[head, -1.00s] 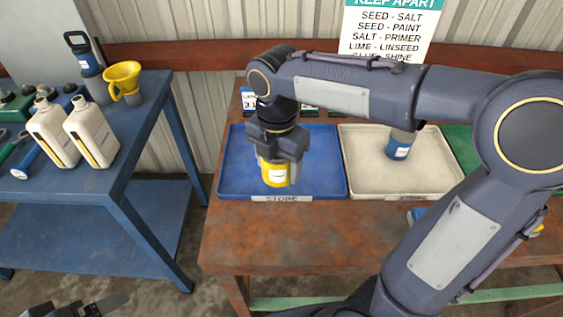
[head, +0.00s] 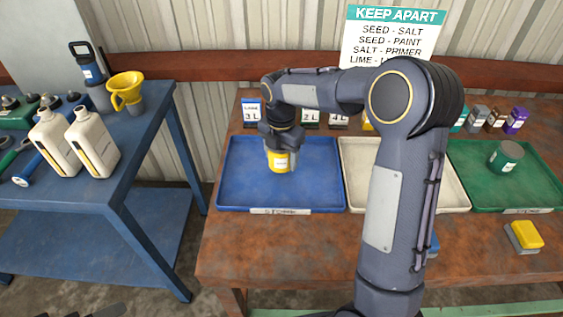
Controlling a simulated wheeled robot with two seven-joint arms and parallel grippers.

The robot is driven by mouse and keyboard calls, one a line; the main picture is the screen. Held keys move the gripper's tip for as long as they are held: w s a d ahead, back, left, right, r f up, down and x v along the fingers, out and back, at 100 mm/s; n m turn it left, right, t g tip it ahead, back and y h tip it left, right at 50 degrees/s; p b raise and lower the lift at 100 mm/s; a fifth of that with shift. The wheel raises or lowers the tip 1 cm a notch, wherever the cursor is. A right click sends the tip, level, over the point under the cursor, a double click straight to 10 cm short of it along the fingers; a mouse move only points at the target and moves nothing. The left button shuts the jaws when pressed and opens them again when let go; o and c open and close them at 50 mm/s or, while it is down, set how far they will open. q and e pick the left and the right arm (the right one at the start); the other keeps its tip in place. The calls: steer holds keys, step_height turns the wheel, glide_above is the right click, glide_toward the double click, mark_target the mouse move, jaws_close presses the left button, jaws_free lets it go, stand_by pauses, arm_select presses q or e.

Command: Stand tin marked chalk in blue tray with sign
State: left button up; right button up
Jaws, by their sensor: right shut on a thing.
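A yellow tin (head: 280,163) with a white label is upright in my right gripper (head: 281,146), which is shut on it. The label is too small to read. The tin is over the back half of the blue tray (head: 240,190); I cannot tell whether it touches the tray floor. The tray's front label is not clearly legible. The sign (head: 394,38) on the wall reads KEEP APART, with pairs such as seed-salt and salt-primer; my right arm hides its lower lines. Only a dark bit of my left gripper (head: 95,310) shows at the bottom edge.
A white tray (head: 352,190), partly hidden by my arm, is right of the blue one. A green tray (head: 480,195) holds a green tin (head: 506,156). Small cards and containers line the table's back. A yellow block (head: 525,236) lies at front right. A blue bench (head: 150,130) stands left.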

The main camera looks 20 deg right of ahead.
mark_target(282, 163)
steer(key=shift+w+d+f, duration=0.1)
steer(key=shift+w+f, duration=0.05)
steer(key=shift+f, duration=0.8)
steer(key=shift+w+d+f, duration=0.1)
steer(key=shift+f, duration=0.85)
steer(key=shift+f, duration=0.2)
steer(key=o, duration=1.1)
steer(key=shift+r, duration=0.15)
